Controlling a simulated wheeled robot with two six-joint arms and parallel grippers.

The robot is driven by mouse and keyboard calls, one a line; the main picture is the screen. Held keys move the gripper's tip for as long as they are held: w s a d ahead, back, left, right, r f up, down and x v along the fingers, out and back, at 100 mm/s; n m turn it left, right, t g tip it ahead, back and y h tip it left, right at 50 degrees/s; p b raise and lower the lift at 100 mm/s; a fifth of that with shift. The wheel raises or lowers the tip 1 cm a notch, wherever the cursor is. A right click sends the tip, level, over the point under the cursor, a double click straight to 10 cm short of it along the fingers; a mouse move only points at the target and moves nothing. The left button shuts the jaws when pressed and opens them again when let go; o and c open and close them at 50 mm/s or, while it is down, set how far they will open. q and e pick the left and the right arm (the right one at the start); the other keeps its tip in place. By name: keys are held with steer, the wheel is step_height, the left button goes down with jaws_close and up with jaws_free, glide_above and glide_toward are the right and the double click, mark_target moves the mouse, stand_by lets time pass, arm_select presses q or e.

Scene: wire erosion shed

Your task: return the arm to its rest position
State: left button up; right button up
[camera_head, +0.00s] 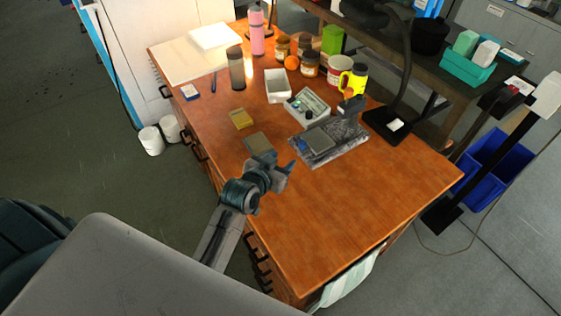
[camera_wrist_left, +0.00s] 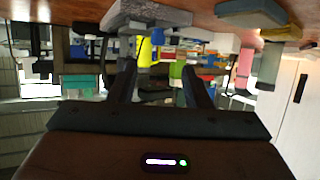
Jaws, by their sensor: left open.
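My left arm (camera_head: 222,235) comes in from the lower left over the near left edge of the wooden desk (camera_head: 340,215). My right gripper is in neither view.
Bottles and jars are at the back. The desk's near right part is clear. Blue bins (camera_head: 495,165) stand right.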

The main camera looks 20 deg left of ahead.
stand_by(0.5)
arm_select(q)
steer(key=s+f+g, duration=0.1)
steer(key=s, duration=0.3)
steer(key=s+a+f+g, duration=0.1)
steer(key=s+g, duration=0.1)
steer(key=s, duration=0.1)
steer(key=s+a+f+g, duration=0.1)
steer(key=s, duration=0.3)
steer(key=shift+s+a+f+y, duration=0.1)
steer(key=shift+s+f+y, duration=0.2)
steer(key=shift+f, duration=0.1)
steer(key=s+a+g+y, duration=0.25)
steer(key=s+g, duration=0.35)
steer(key=s, duration=1.1)
steer(key=w+a+f+g, duration=0.1)
steer(key=a+f, duration=0.1)
steer(key=f, duration=1.2)
steer(key=w+a+f, duration=0.1)
steer(key=f, duration=1.3)
steer(key=s+a+f+g, duration=0.1)
steer(key=s+f, duration=1.8)
steer(key=f, duration=0.2)
steer(key=shift+s+a+f+n+h, duration=0.3)
steer(key=shift+s+f+n+h, duration=0.05)
steer(key=shift+n+h, duration=0.1)
